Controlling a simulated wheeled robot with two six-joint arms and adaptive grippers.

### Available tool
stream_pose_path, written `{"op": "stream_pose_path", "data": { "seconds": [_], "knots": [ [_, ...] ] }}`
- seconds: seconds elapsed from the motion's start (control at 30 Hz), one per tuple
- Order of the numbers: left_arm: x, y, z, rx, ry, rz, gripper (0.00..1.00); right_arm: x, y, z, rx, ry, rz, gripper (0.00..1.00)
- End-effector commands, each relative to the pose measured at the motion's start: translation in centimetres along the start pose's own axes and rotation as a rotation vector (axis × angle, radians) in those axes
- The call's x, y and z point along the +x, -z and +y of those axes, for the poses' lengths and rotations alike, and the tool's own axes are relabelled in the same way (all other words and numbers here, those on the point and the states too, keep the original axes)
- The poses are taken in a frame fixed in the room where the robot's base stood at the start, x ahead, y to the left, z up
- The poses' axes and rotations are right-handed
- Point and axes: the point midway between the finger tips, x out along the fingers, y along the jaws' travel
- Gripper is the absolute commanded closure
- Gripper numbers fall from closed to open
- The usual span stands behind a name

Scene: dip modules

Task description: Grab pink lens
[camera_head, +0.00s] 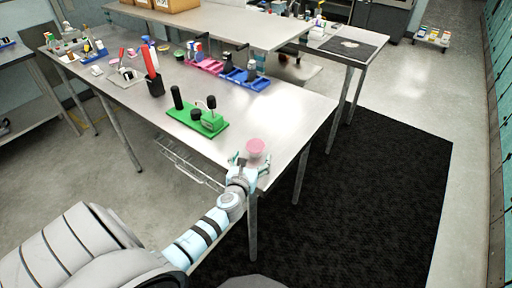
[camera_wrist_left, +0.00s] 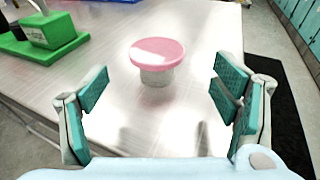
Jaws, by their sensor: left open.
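The pink lens (camera_head: 256,146) is near the right front corner of the metal table. In the left wrist view it has a round pink top (camera_wrist_left: 157,52) on a narrower pale base, upright on the table. My left gripper (camera_head: 246,160) is open at the table's front edge, close to the lens. In the left wrist view, the two green-padded fingers (camera_wrist_left: 165,100) are wide apart, with the lens beyond them, roughly midway between left and right. Nothing is between the pads. My right gripper is not in view.
A green tray (camera_head: 212,125) with dark parts stands behind and left of the lens. Blue (camera_head: 245,80) and pink (camera_head: 207,66) trays lie farther back. A black holder (camera_head: 154,86) with a red item stands left. The table surface around the lens is clear; its right edge is near.

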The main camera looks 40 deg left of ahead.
Motion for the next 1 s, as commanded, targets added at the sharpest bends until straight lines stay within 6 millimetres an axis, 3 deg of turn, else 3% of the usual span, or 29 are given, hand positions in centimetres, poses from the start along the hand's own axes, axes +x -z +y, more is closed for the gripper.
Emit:
{"op": "stream_pose_path", "data": {
  "seconds": [0.3, 0.5, 0.77, 1.0],
  "knots": [
    [5.2, 0.1, 0.5, -0.002, 0.0, 0.0, 0.19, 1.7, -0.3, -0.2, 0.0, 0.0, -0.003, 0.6],
    [5.4, -0.1, 0.5, -0.002, 0.0, 0.001, 0.19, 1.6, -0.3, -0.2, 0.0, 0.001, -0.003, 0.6],
    [5.3, -0.1, 0.4, -0.002, 0.0, 0.001, 0.59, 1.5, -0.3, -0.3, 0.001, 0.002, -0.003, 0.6],
    [5.3, -0.1, 0.4, -0.002, 0.0, 0.001, 0.62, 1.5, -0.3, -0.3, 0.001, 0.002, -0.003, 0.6]
  ]
}}
